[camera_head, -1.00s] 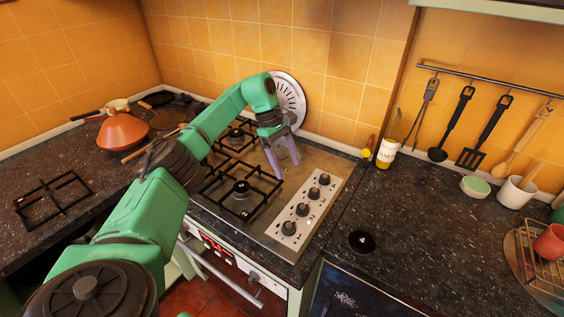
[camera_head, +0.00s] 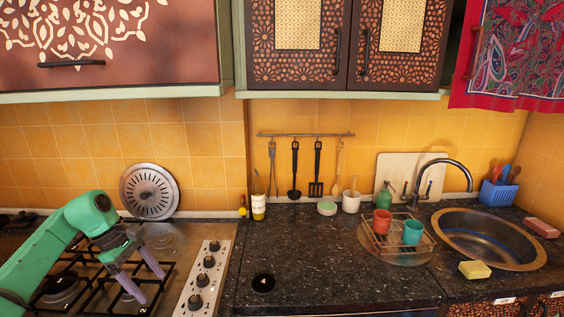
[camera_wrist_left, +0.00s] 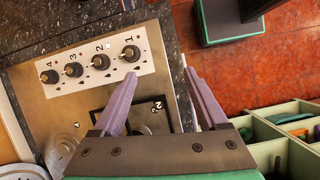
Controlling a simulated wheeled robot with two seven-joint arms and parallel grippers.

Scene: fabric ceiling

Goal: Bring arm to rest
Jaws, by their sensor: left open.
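My left arm comes in from the left in the head view. Its left gripper (camera_head: 147,279) is over the gas stove (camera_head: 165,238), with its two purple fingers spread apart and nothing between them. In the left wrist view the gripper (camera_wrist_left: 163,100) is also open and empty, above the stove's front edge and the knob panel (camera_wrist_left: 92,62). The black burner grates (camera_head: 95,290) lie under the gripper. I cannot tell the exact height above them. My right arm and gripper are not in view.
A dark counter (camera_head: 330,255) runs right of the stove. A round metal lid (camera_head: 149,191) leans on the tiled wall. Utensils hang from a rail (camera_head: 305,135). Open drawers (camera_wrist_left: 290,110) show below.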

